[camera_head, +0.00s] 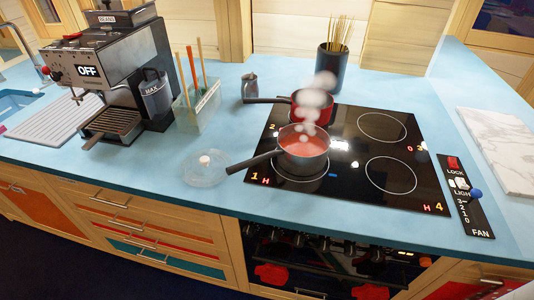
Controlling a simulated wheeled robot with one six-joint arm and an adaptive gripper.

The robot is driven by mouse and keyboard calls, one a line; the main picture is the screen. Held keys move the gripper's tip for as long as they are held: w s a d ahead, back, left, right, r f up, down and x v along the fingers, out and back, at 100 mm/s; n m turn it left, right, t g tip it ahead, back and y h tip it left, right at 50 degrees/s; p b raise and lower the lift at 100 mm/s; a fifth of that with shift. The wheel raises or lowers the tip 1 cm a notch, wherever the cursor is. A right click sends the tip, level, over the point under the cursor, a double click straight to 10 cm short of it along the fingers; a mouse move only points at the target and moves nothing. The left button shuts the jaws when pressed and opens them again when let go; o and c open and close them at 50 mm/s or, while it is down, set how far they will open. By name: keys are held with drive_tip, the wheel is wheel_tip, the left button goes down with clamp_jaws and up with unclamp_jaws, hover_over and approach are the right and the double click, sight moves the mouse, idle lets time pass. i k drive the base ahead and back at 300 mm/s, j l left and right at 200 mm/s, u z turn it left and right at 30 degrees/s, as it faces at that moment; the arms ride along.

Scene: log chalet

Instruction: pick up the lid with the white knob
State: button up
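A clear glass lid (205,170) with a small white knob (205,160) lies flat on the blue counter, left of the cooktop. The handle of the front pot comes close to its right side. The front pot (303,150) stands on the front left burner, holds something red and steams. My gripper does not show in this view.
A second steaming pot (312,103) stands behind on the black cooktop (352,185). A coffee machine (105,70), a clear holder with sticks (197,108) and a small metal jug (249,86) stand behind the lid. The counter in front of the lid is clear.

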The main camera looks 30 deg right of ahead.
sight(205, 168)
drive_tip(key=j+u, duration=0.25)
drive_tip(key=j, duration=0.25)
drive_tip(key=j+u, duration=0.25)
drive_tip(key=j, duration=0.2)
drive_tip(key=i+j+u, duration=0.25)
drive_tip(key=j, duration=0.2)
drive_tip(key=k+j, duration=0.05)
drive_tip(key=k, duration=0.05)
